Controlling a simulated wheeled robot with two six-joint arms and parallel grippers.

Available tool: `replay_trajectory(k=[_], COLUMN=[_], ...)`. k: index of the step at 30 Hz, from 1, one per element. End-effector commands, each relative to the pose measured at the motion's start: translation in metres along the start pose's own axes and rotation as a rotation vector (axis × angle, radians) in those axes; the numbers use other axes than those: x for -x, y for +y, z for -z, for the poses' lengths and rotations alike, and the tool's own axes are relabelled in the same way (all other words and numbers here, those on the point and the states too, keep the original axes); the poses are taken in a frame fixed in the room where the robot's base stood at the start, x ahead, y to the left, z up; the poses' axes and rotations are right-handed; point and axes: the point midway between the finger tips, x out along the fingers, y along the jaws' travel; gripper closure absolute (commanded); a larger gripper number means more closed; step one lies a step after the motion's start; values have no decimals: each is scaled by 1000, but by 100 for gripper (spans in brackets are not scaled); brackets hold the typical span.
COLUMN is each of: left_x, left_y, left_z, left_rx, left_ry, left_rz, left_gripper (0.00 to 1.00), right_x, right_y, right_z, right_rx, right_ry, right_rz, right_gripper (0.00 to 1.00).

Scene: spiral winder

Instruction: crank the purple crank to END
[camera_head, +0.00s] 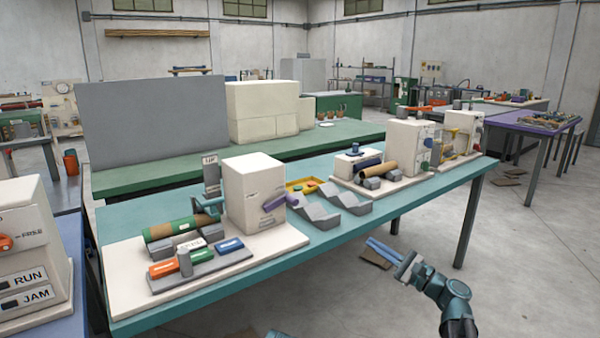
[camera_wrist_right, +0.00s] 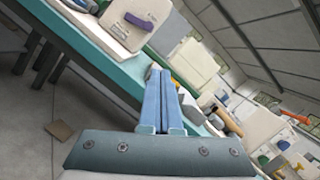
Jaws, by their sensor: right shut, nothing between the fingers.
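The purple crank (camera_head: 280,201) sticks out from the face of a white box-shaped winder (camera_head: 252,190) on the teal table. The crank also shows near the top of the right wrist view (camera_wrist_right: 139,21), on a pale housing. The END mark is too small to make out. My right gripper (camera_head: 371,242) is off the table's front edge, to the right of and apart from the crank. Its blue fingers (camera_wrist_right: 158,74) are together and empty. My left gripper is not in view.
A roll with a green band (camera_head: 178,231) and orange and blue label blocks (camera_head: 166,269) are left of the winder. Grey cradles (camera_head: 345,200) lie to its right. A second machine (camera_head: 410,145) stands farther along the teal table (camera_head: 330,236). The floor in front is mostly clear.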

Motion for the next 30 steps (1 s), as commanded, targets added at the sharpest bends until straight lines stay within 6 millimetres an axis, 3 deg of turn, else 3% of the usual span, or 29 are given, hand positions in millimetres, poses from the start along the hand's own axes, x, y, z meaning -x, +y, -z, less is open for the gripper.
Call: replay_trajectory(k=[11,17,20,24,26,30], left_x=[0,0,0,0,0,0], left_y=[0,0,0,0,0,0], left_z=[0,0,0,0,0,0], left_rx=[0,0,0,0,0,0], left_ry=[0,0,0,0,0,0], left_rz=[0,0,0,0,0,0], left_gripper=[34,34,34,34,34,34], right_x=[-18,-28,-31,-26,-17,21], right_y=[56,109,147,219,257,334], right_z=[-3,-5,-6,-8,-8,-6], right_rx=[112,225,307,473,572,823], right_ry=[30,50,57,56,47,0], right_rz=[-161,-321,-438,-677,-819,-1185], right_gripper=[100,100,100,100,100,100])
